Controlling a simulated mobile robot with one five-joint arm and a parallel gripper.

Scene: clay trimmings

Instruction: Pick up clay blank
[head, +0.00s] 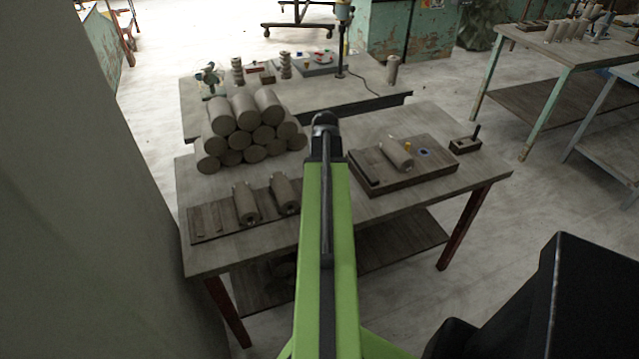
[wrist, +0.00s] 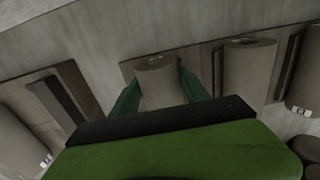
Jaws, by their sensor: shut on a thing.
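In the wrist view, my gripper (wrist: 159,82) has its two green fingers closed on the sides of a grey-brown clay blank (wrist: 158,76). The blank is a short cylinder at the end of a wooden board (wrist: 190,52); I cannot tell whether it touches the board. In the head view these two blanks (head: 285,193) (head: 246,204) lie on the slatted board (head: 211,226). There, my green arm hides my gripper and the held blank.
A pile of several clay cylinders (head: 243,108) stands at the table's back left. A board (head: 372,186) with a dark strip and another cylinder (head: 397,154) lies to the right, by a small block (head: 464,146). The table's (head: 245,249) front right is bare.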

